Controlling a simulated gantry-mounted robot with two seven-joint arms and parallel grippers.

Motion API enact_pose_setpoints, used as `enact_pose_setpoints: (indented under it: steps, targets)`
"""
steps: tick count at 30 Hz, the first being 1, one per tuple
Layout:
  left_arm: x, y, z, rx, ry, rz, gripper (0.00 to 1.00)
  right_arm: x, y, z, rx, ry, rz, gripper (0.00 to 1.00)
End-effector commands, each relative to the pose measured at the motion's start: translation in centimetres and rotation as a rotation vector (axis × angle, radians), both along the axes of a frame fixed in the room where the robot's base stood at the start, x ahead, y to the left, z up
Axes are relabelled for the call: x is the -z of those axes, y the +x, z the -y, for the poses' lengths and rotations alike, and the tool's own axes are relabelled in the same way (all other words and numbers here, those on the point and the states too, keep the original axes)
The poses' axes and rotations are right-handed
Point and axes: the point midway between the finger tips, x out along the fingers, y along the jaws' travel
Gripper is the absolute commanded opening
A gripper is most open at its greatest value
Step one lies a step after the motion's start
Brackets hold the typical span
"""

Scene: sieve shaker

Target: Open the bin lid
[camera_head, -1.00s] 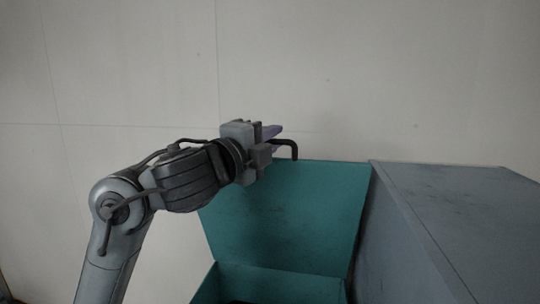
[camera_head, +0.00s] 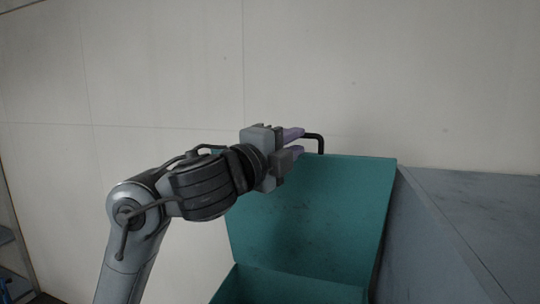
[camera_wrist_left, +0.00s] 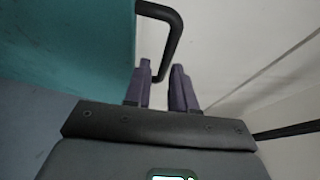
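The teal bin (camera_head: 290,287) stands low in the middle of the head view, with its lid (camera_head: 320,205) raised steeply behind the opening. A black bent handle (camera_head: 321,143) sticks out at the lid's top edge. My left gripper (camera_head: 302,142) is at this handle, its two purple fingers apart. In the left wrist view, the lid (camera_wrist_left: 75,40) is at upper left and the handle (camera_wrist_left: 172,45) curves down to between the open fingers (camera_wrist_left: 162,72). I cannot tell whether a finger touches it. The bin's inside is mostly hidden. My right gripper is not in view.
A grey-blue cabinet or counter (camera_head: 470,210) stands close along the bin's right side. A pale panelled wall (camera_head: 400,80) is behind. The space above the lid is clear.

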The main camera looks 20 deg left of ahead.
Motion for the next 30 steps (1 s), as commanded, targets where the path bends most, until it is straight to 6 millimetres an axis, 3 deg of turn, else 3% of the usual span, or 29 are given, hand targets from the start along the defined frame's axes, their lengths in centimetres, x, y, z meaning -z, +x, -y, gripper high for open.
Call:
enact_pose_setpoints:
  steps: [18,30]
  targets:
    - [1.0,-8.1,-2.1,-0.003,0.004,0.006,0.23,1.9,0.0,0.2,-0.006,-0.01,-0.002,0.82]
    - [1.3,-9.4,-2.4,-0.002,0.0,0.001,0.23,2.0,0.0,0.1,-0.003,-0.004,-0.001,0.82]
